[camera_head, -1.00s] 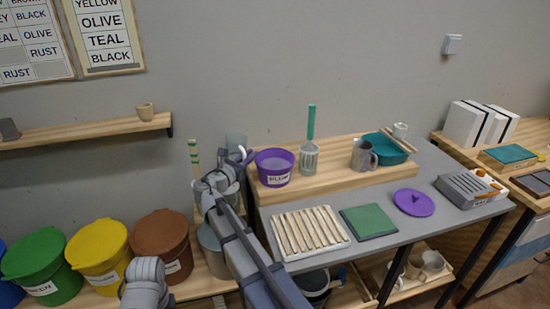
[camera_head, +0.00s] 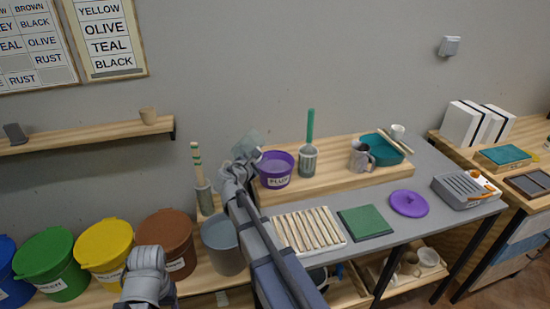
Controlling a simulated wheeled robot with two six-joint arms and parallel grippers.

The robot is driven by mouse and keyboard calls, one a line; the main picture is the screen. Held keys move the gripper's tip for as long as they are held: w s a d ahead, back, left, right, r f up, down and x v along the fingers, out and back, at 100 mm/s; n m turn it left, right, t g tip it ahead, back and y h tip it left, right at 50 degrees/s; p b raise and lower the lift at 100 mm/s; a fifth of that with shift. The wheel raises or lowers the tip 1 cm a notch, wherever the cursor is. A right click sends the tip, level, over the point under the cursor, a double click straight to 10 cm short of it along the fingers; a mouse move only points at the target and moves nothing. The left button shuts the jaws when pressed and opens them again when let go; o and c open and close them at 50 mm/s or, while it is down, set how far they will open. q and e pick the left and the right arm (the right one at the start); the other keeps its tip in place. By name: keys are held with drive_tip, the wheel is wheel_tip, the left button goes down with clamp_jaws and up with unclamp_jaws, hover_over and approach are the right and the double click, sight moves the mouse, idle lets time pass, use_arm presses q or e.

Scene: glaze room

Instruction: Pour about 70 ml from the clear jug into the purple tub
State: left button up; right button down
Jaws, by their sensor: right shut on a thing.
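The purple tub (camera_head: 277,182), labelled PLUM, stands at the left end of the raised wooden shelf. The clear jug (camera_head: 247,146) is up in the air just left of the tub, tilted to the right with its upper part near the tub's rim. My right gripper (camera_head: 240,167) is shut on the jug, left of the tub; the arm hides part of the jug's lower side. I cannot make out the liquid level or a stream. A purple lid (camera_head: 409,204) lies on the grey table. Of my left arm only a grey rounded part shows, at the bottom left.
A grey cup with a green-handled brush (camera_head: 308,160) stands right of the tub, then a mug (camera_head: 361,156) and a teal basin (camera_head: 390,148). A slatted rack (camera_head: 307,230) and a green tile (camera_head: 365,222) lie in front. Lidded buckets (camera_head: 105,250) and a grey bucket (camera_head: 222,245) stand left.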

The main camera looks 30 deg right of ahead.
drive_tip(key=shift+a+r+m+y+p, duration=0.1)
drive_tip(key=shift+r+m+y+p, duration=0.25)
drive_tip(key=shift+m+y+p, duration=0.25)
drive_tip(key=shift+w+a+r+m+y+p, duration=0.1)
drive_tip(key=shift+w+a+m+y+p, duration=0.25)
drive_tip(key=shift+m+p, duration=0.45)
drive_tip(key=shift+s, duration=0.1)
drive_tip(key=shift+a+r+m+t+y+p, duration=0.15)
drive_tip(key=shift+r+m+t+y+p, duration=0.15)
drive_tip(key=shift+m+t+y+p, duration=0.3)
drive_tip(key=shift+f, duration=0.2)
drive_tip(key=shift+m, duration=0.3)
drive_tip(key=shift+d+f+m+y+b, duration=0.35)
drive_tip(key=shift+y+b, duration=0.1)
drive_tip(key=shift+b, duration=0.1)
idle(0.4)
drive_tip(key=shift+a+r, duration=0.1)
drive_tip(key=shift+r, duration=0.05)
idle(0.6)
